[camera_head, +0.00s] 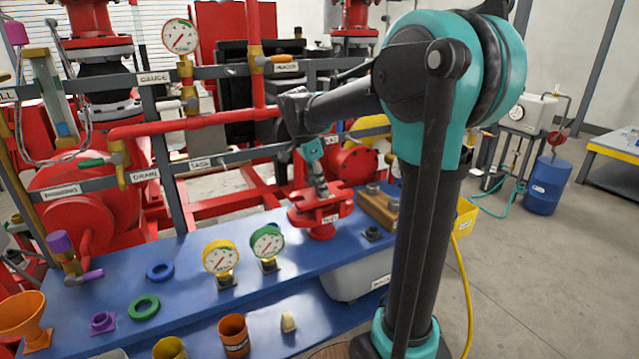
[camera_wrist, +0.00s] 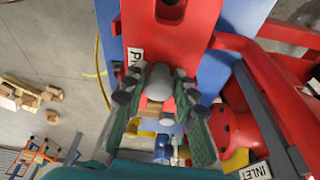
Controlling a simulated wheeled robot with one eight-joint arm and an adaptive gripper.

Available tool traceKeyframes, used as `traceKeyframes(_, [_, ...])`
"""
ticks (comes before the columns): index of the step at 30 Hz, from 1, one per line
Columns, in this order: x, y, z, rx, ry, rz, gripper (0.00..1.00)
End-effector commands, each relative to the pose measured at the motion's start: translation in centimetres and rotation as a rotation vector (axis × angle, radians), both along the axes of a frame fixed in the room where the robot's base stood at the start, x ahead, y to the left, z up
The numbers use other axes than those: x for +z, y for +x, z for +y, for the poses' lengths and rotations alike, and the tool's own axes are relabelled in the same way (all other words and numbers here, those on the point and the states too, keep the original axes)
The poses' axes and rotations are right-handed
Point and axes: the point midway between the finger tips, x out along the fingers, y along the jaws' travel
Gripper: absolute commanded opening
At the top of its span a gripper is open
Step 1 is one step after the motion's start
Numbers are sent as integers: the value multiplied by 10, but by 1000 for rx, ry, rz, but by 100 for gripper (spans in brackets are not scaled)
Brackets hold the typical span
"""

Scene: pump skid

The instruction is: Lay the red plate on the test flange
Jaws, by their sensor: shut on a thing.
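The red plate (camera_wrist: 190,42) fills the upper middle of the wrist view, with a white label partly hidden by a finger. My gripper (camera_wrist: 159,92) has its fingers on both sides of a pale grey rounded knob, which seems to belong to the plate. In the head view my gripper (camera_head: 320,190) points down over the red test flange (camera_head: 321,231), which stands on the blue bench. Red parts overlap there, so I cannot tell whether plate and flange touch.
A green gauge (camera_head: 268,243) and a yellow gauge (camera_head: 221,258) stand left of the flange on the blue bench (camera_head: 190,270). A wooden block (camera_head: 378,208) lies close to its right. Red pipes and grey rails (camera_head: 215,160) run behind.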

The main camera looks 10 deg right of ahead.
Motion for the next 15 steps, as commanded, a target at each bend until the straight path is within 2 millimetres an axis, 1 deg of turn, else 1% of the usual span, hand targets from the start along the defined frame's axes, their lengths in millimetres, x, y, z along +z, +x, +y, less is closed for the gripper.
traceKeyframes(15, [-10, 0, 0, 0, 0, 0, 0])
